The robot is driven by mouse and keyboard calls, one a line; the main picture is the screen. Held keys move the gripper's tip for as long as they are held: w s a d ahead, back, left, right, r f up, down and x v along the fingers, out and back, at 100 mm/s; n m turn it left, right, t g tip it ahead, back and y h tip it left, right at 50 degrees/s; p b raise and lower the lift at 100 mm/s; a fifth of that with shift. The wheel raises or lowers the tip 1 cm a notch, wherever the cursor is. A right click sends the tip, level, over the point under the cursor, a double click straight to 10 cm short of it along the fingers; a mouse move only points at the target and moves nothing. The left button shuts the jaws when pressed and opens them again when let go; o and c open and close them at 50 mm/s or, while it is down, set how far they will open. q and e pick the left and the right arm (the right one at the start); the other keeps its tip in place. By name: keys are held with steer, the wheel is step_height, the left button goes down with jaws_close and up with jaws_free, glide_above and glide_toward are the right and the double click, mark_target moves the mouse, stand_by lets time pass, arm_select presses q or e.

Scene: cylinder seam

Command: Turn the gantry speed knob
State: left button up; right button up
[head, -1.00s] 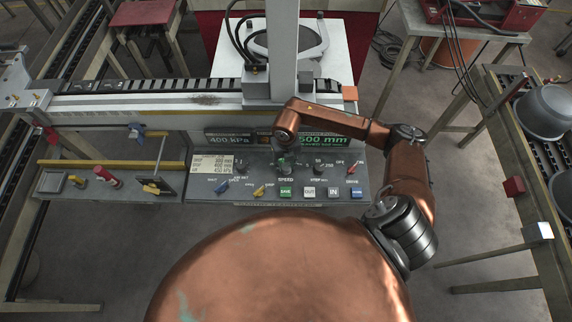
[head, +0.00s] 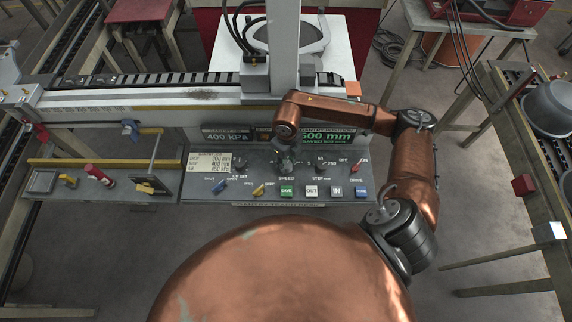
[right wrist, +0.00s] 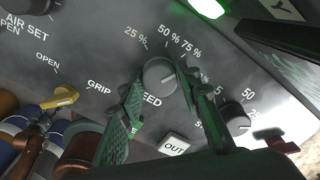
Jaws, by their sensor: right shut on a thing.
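The gantry speed knob (right wrist: 158,75) is a round grey knob on the dark console (head: 225,168). It sits below the 25 %, 50 % and 75 % marks in the right wrist view. My right gripper (right wrist: 163,88) is shut on it, with one green-grey finger on each side. In the head view my right gripper (head: 285,160) reaches down to the console above the SPEED label and hides the knob. I cannot tell exactly where the knob's pointer stands. My left gripper is not in view.
A smaller black step knob (right wrist: 235,115) sits close beside the right finger. A yellow grip lever (right wrist: 62,96) and a white OUT button (right wrist: 174,145) are nearby. A red switch (head: 355,168) stands at the console's right. The gantry rail (head: 180,98) runs behind.

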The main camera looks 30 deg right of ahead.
mark_target(287, 164)
steer(key=n+b, duration=0.1)
steer(key=n, duration=0.1)
steer(key=n+b, duration=0.1)
steer(key=b, duration=0.1)
steer(key=n+b, duration=0.1)
steer(key=n, duration=0.1)
steer(key=shift+f+n, duration=0.25)
steer(key=shift+n, duration=0.05)
steer(key=shift+s+r+n+b, duration=0.1)
steer(key=shift+r+n+b, duration=0.05)
steer(key=shift+n+b, duration=1.5)
steer(key=shift+n, duration=0.35)
steer(key=o, duration=1.2)
steer(key=shift+r, duration=0.1)
steer(key=shift+c, duration=0.2)
step_height(287, 164, up, 12)
